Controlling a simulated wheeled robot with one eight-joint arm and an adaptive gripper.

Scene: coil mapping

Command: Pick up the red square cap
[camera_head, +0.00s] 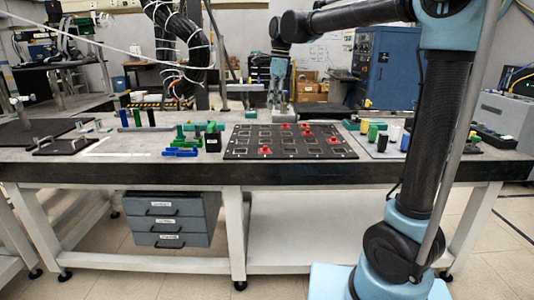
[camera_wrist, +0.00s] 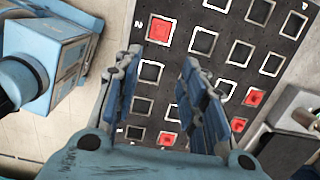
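Several red square caps stand on a black board (camera_head: 240,151) marked with white square outlines. In the head view one cap (camera_head: 264,150) is near the front left, one (camera_head: 333,140) is at the right, and others (camera_head: 285,126) are toward the back. In the wrist view the board (camera_wrist: 225,48) is below my gripper (camera_wrist: 160,62), whose two blue-grey fingers are apart with nothing between them. One red cap (camera_wrist: 160,28) shows beyond the fingertips, and another (camera_wrist: 166,138) shows between the fingers, on the board below. More caps (camera_wrist: 254,97) lie right of the right finger, which hides part of the board.
Blue and green blocks (camera_head: 184,148) stand left of the board. A light panel with coloured cylinders (camera_head: 373,132) is at its right. A dark plate with handles (camera_head: 66,145) lies at the table's left. Bare table (camera_head: 150,146) shows between the plate and the blocks.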

